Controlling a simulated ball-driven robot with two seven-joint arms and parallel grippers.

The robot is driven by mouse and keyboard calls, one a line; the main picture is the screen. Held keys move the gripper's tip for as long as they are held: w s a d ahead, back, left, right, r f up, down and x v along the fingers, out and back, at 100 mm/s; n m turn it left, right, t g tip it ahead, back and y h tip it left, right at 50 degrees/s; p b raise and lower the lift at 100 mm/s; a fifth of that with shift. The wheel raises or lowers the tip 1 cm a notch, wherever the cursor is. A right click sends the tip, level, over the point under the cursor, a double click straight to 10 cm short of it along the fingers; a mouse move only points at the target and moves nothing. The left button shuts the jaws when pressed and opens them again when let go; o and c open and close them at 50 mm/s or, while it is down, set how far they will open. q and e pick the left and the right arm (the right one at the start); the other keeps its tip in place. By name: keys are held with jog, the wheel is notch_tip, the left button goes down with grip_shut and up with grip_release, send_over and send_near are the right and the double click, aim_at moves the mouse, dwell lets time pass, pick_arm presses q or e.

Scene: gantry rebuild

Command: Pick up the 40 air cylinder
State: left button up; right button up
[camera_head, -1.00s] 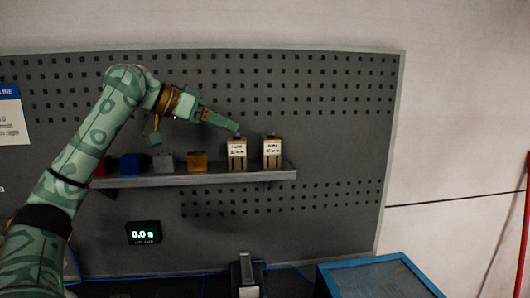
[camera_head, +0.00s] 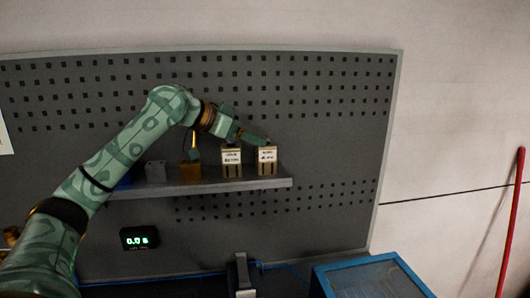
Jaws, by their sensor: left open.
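Two pale, boxy air cylinders with white labels stand upright side by side on the grey shelf (camera_head: 220,187). The left one (camera_head: 231,158) and the right one (camera_head: 266,163) look alike. Their labels are too small to read, so I cannot tell which is the 40. My left gripper (camera_head: 252,137) is open and reaches in from the left, above the shelf. Its tip is at the top of the right cylinder; I cannot tell whether it touches. My right gripper is not in view.
A grey block (camera_head: 155,171) and a yellow-brown block (camera_head: 190,173) stand further left on the shelf; my arm hides more of it. A pegboard (camera_head: 330,150) is behind. Below are a display reading 0.0 (camera_head: 139,236) and a blue-framed box (camera_head: 372,262).

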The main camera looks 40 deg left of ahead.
aim_at(266, 158)
pick_arm(q)
jog(key=x, duration=0.4)
jog(key=shift+w+a+p, duration=0.15)
jog(key=shift+w+p, duration=0.15)
jog(key=shift+w, duration=0.05)
jog(key=shift+s, duration=0.15)
jog(key=c, duration=0.4)
grip_shut()
